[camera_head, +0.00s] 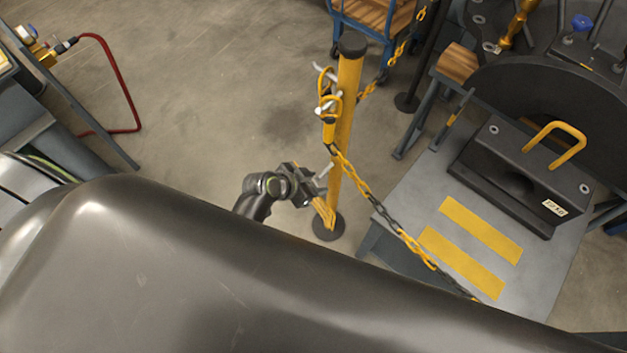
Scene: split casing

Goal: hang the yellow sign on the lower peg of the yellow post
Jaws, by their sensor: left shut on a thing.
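The yellow post (346,120) stands upright on the floor, with a black cap and a round dark base. Pale pegs stick out near its upper part, with yellow loops (328,88) around them. A lower pale peg (326,170) shows beside my left gripper (315,184). The left gripper is at the left side of the post, low down, and is shut on the yellow sign (323,213). The sign shows as a small, narrow, nearly edge-on shape below the fingers. Whether the sign touches the peg or post, I cannot tell. My right gripper is out of view.
A yellow and black chain (375,205) runs from the post down to the right; another goes up right. A grey table (410,195) with a black block (520,180) stands at right. A blue cart (375,22) is behind. Open floor (210,110) lies left of the post.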

